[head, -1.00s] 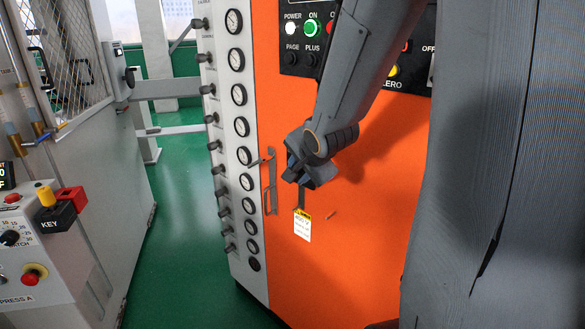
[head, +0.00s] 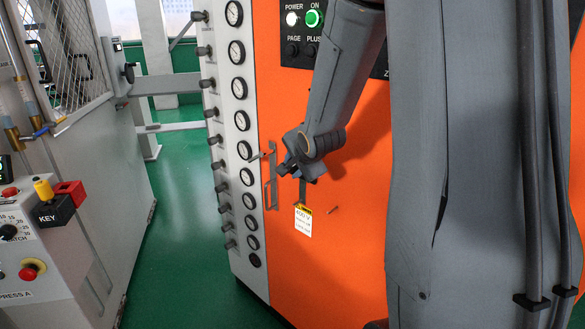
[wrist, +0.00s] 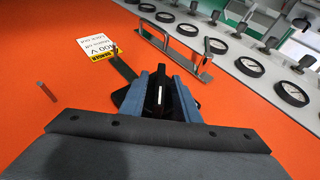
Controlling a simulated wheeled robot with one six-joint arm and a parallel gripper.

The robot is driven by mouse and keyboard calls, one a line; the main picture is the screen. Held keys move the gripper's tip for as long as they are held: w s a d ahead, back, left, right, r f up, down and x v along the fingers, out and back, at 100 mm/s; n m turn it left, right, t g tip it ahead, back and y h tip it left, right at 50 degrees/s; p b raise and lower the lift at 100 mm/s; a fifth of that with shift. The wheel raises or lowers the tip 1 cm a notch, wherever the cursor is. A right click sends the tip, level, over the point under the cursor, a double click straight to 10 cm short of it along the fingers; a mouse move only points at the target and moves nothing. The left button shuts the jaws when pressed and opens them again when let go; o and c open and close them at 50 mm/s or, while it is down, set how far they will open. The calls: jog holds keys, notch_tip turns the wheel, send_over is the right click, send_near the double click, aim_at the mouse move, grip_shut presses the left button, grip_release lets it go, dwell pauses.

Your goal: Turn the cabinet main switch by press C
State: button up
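The orange cabinet (head: 360,220) fills the middle of the head view. The dark switch lever (wrist: 122,65) sticks out from under the fingers toward the label (wrist: 97,52). Whether the fingers grip it is unclear.
A metal door handle (head: 271,185) stands out just left of my gripper; the wrist view shows it close by (wrist: 178,48). Several gauges (head: 241,121) line the cabinet's left edge. A press console (head: 35,245) stands at the left. The green floor between is clear.

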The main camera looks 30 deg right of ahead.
jog(key=shift+c, duration=0.2)
grip_shut()
